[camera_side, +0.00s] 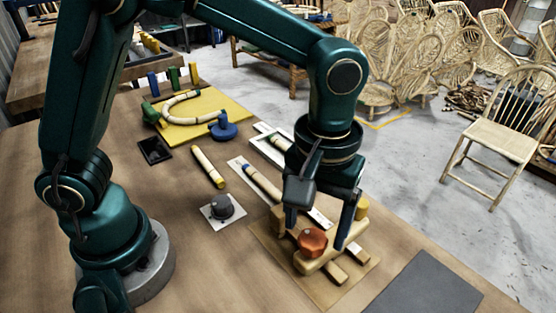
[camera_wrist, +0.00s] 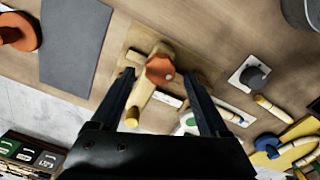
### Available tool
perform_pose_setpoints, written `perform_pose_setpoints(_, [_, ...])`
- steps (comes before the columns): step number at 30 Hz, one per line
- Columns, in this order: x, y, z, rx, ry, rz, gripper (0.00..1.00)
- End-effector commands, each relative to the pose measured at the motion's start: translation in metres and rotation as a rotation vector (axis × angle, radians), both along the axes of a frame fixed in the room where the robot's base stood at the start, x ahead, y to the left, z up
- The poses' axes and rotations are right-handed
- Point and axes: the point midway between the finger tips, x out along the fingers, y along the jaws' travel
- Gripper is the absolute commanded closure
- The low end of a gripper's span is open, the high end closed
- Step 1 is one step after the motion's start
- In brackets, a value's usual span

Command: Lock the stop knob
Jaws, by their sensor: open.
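The orange-red faceted knob (camera_side: 312,243) sits on top of a light wooden fixture (camera_side: 342,272) on a thin board; I take it as the stop knob. In the wrist view the knob (camera_wrist: 160,66) has a small pale spot near its edge. My gripper (camera_side: 315,237) points down over the fixture with its fingers apart. In the wrist view the two fingers (camera_wrist: 158,72) are on either side of the knob, with visible gaps. I cannot tell their exact height against it. A yellow peg (camera_side: 362,207) stands on the fixture behind the right finger.
A dark grey mat (camera_side: 425,287) lies right of the fixture. A grey knob on a white plate (camera_side: 239,217) and a loose rattan piece (camera_side: 208,167) lie to the left. A yellow board (camera_side: 232,108) holds a bent rattan piece. An orange disc (camera_wrist: 20,32) shows in the wrist view.

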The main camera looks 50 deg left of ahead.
Motion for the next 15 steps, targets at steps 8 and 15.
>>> perform_pose_setpoints(8, [0.0,0.0,-0.02,-0.001,0.0,0.001,0.21])
perform_pose_setpoints(15, [0.0,0.0,-0.02,-0.001,-0.001,0.001,0.33])
